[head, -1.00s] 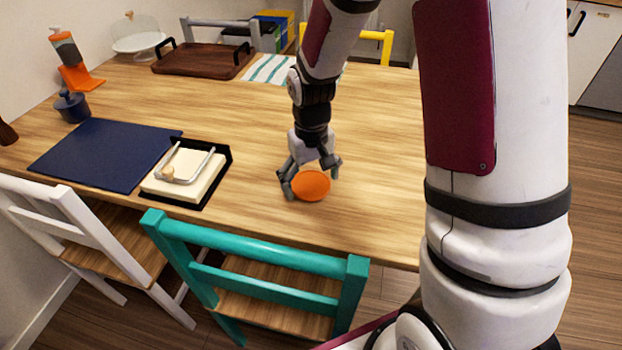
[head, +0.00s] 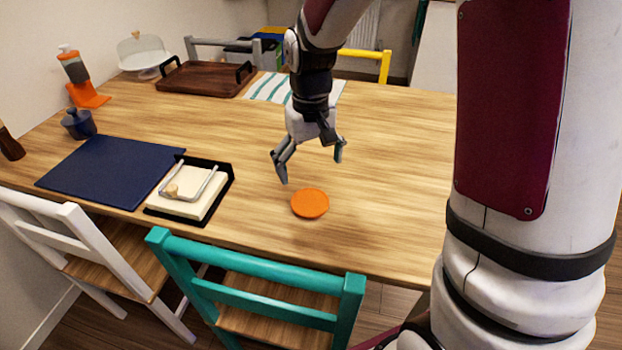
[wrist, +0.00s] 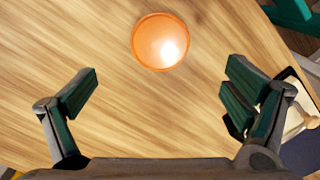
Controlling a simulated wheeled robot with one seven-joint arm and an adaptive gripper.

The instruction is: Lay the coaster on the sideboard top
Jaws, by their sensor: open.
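The orange round coaster (head: 310,203) lies flat on the wooden table top (head: 390,200), near the front edge. It also shows in the wrist view (wrist: 160,41), beyond my fingertips. My gripper (head: 311,166) is open and empty above the table, a little behind the coaster and apart from it. In the wrist view, my gripper's two fingers (wrist: 160,98) are spread wide with bare wood between them. I cannot pick out a separate sideboard in these frames.
Left of the coaster is a black napkin holder (head: 226,186) with napkins, then a dark blue mat (head: 110,168). A teal chair (head: 260,262) and a white chair (head: 75,230) stand at the front edge. A wooden tray (head: 205,78) is at the back. The table's right side is clear.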

